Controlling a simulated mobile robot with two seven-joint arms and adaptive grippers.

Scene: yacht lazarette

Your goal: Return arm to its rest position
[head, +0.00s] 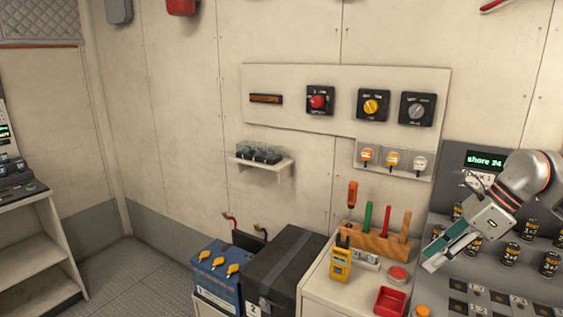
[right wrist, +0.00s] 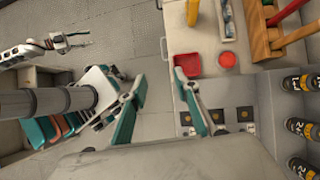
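My right arm enters the head view from the right edge. Its gripper (head: 446,254), with teal-lined fingers, hangs in front of the grey panel, right of the wooden tool rack. In the right wrist view its two fingers stand wide apart with nothing between them (right wrist: 163,92), so it is open and empty. The floor and the worktop edge show beyond the fingers. My left gripper is outside the head view. In the right wrist view it shows small at the upper left (right wrist: 80,40), its fingers apart and empty.
The worktop holds the tool rack (head: 375,240), a yellow meter (head: 340,265), a red tray (head: 390,302) and a red button (head: 398,275). A black case (head: 285,268) and blue battery (head: 215,275) stand left. Black cylinders (head: 511,254) line the grey panel near my right gripper.

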